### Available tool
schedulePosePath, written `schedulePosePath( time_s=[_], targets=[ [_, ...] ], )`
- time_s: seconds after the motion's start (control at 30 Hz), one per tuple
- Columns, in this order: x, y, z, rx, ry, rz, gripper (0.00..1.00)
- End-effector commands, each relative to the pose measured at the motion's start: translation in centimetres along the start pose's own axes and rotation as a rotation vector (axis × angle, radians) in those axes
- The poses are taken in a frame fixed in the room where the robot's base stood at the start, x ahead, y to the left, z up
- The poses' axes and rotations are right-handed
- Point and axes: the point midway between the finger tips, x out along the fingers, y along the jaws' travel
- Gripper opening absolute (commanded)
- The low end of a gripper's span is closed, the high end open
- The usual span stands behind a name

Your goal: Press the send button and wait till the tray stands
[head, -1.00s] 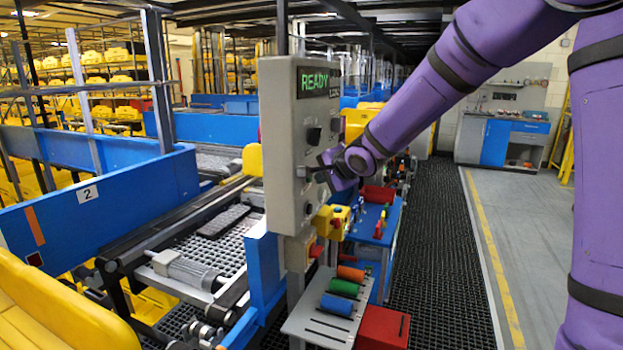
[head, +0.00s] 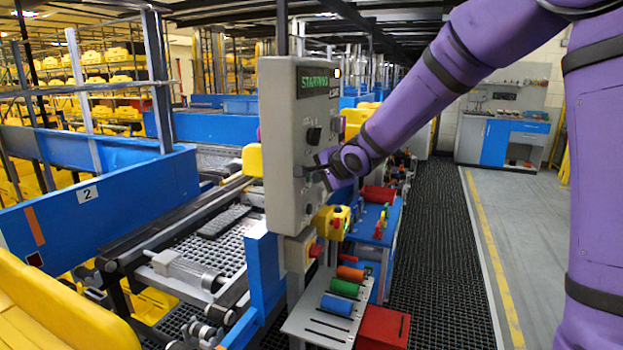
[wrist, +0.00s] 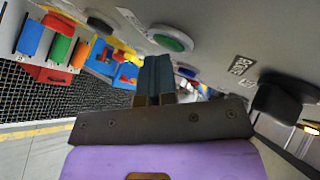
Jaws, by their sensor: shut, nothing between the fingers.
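A grey control panel (head: 290,215) stands upright at the middle of the head view, its green display (head: 318,83) reading "STARTING". My gripper (head: 316,171) is shut and empty, its tip at the panel's button face. In the wrist view its fingers (wrist: 155,75) lie close to a green button (wrist: 172,39); I cannot tell whether they touch. A blue button (wrist: 185,72) and a black knob (wrist: 283,102) are also on the panel. Which button is the send button cannot be read.
A yellow box with a red stop button (head: 333,222) sits below the panel. A sloped shelf (head: 310,325) holds coloured rolls, with a red box (head: 383,328) beside it. A blue side wall (head: 120,200) bounds the conveyor. The floor to the right (head: 530,230) is clear.

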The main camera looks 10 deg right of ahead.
Motion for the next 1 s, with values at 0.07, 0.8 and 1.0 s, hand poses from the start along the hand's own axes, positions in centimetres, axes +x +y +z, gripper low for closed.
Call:
schedulePosePath(
  time_s=[0.07, 0.8, 1.0],
  targets=[
    [0.0, 0.0, 0.1, -0.001, -0.001, -0.001, 0.0],
    [-1.3, 0.9, -0.8, -0.001, -0.001, 0.0, 0.0],
    [-1.7, 1.2, -1.2, 0.001, 0.001, 0.0, 0.0]
  ],
)
